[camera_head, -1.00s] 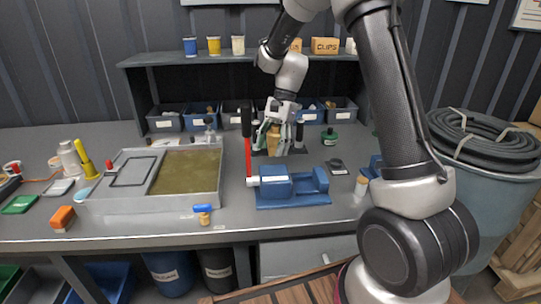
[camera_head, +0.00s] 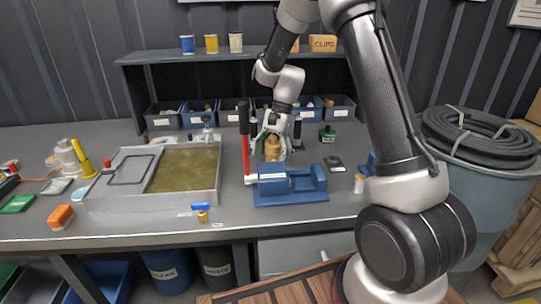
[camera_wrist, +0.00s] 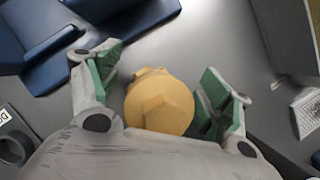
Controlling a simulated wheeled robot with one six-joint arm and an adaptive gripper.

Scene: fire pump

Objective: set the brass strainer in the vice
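The brass strainer (camera_wrist: 160,102) is a rounded yellow-brass body with a faceted top. In the wrist view it sits between the green pads of my gripper (camera_wrist: 160,84), with grey showing beside the left pad and the right pad very close. My gripper looks open around it. In the head view my gripper (camera_head: 272,146) and the strainer (camera_head: 272,149) are behind the vice; the strainer's base is partly hidden. The blue vice (camera_head: 290,187) stands at the bench's front, its jaws apart and nothing between them. Part of it shows upper left in the wrist view (camera_wrist: 60,50).
A red lever with a black grip (camera_head: 245,140) stands upright just left of the vice. A shallow metal tray (camera_head: 150,200) lies farther left. A small jar (camera_head: 359,183) stands right of the vice.

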